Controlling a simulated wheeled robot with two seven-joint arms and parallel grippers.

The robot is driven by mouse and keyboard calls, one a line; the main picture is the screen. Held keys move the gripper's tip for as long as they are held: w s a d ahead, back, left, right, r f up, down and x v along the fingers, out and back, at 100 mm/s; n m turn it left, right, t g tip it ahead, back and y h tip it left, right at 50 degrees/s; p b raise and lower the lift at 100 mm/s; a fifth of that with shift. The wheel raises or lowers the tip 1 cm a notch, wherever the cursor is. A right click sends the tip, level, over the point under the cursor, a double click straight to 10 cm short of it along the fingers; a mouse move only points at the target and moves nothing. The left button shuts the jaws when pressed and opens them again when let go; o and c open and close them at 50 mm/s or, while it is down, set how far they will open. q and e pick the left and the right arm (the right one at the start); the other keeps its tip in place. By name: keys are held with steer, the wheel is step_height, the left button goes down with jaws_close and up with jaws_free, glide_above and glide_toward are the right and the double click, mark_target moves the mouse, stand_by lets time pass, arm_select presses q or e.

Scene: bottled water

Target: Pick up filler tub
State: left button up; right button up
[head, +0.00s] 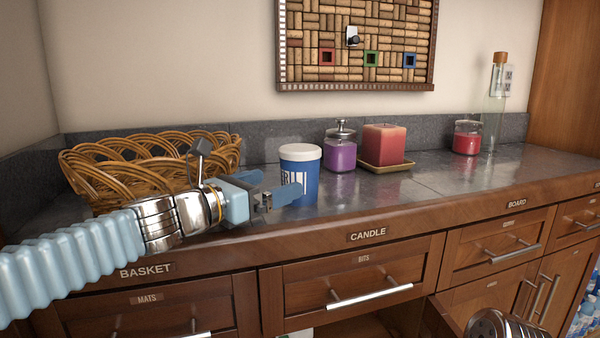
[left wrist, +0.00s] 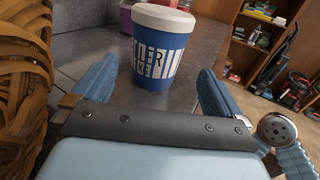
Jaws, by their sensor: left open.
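The filler tub (head: 298,172) is a blue cylinder with a white lid and white lettering. It stands upright on the grey counter, near its front edge. It also shows in the left wrist view (left wrist: 158,72), upright ahead of the fingers. My left gripper (head: 283,194) reaches in from the left at the tub's lower left side. In the left wrist view its two fingers (left wrist: 150,85) are spread apart, with the tub beyond and roughly between their tips. The gripper is open and holds nothing. A metal part of my body shows at the bottom right, but no right gripper fingers are visible.
A wicker basket (head: 110,160) stands left of the tub, close behind my left arm. A purple candle jar (head: 341,155), a red candle on a tray (head: 384,145), a red jar (head: 466,140) and a clear bottle (head: 494,115) stand to the right. The front right counter (head: 430,172) is clear.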

mark_target(286, 177)
arm_select(q)
steer(key=x, duration=0.3)
steer(key=shift+w+d, duration=0.15)
steer(key=shift+w+d+r+p, duration=0.15)
steer(key=shift+w+d+p, duration=0.05)
steer(key=shift+w+p, duration=0.1)
steer(key=p+x, duration=0.1)
steer(key=x, duration=0.3)
steer(key=shift+w, duration=0.35)
steer(key=shift+c, duration=0.5)
steer(key=c, duration=1.4)
steer(key=shift+r, duration=0.2)
steer(key=shift+c, duration=0.9)
